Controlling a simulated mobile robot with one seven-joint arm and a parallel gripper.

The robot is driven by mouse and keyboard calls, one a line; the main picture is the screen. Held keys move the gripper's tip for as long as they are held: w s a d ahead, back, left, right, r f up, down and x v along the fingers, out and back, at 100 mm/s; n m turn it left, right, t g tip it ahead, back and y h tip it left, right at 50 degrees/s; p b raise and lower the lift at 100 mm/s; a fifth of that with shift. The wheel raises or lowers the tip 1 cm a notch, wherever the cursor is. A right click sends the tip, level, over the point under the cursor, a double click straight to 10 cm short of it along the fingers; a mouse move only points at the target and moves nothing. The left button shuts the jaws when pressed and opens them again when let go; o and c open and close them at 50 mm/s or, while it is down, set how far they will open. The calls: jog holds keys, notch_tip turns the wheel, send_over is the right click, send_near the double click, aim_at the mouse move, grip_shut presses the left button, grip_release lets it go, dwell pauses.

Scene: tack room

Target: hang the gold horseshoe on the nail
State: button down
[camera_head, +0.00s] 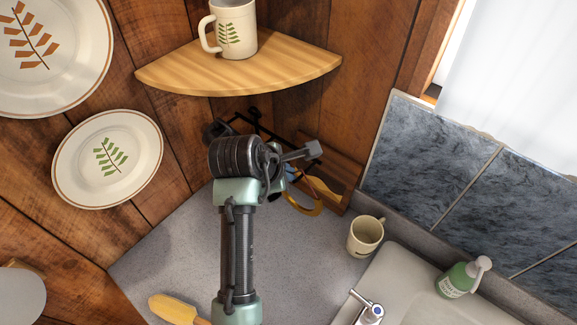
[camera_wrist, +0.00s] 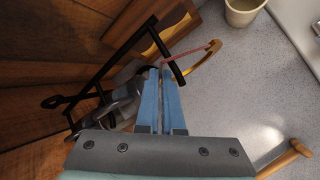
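The gold horseshoe shows as a thin curved band (camera_wrist: 209,61) just beyond and right of my fingertips in the wrist view; part of it is hidden. A thin red strip (camera_wrist: 192,52) runs from near the fingertips to its curve. In the head view the horseshoe (camera_head: 305,209) curves just below my gripper, over the back corner of the counter. My gripper (camera_wrist: 161,70) has blue fingers close together, with a narrow gap; I cannot tell what lies between them. A black bar (camera_wrist: 168,59) crosses by the tips. I cannot make out the nail clearly.
A black rack (camera_wrist: 110,68) and a wooden board (camera_wrist: 150,40) stand close to my fingers. A corner shelf (camera_head: 170,75) with a mug (camera_head: 236,30) is above. A cream mug (camera_head: 365,236), sink (camera_head: 405,285) and soap bottle (camera_head: 458,279) are to the right. A wooden-handled tool (camera_head: 177,309) lies in front.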

jog(key=shift+f, duration=0.1)
jog(key=c, duration=1.1)
grip_release()
jog(key=shift+o, duration=0.2)
jog(key=shift+f+b, duration=0.2)
jog(key=shift+b, duration=0.2)
jog(key=b+v, duration=0.3)
jog(key=v, duration=1)
jog(key=shift+s+f, duration=0.2)
jog(key=shift+s, duration=0.05)
jog(key=shift+a, duration=0.1)
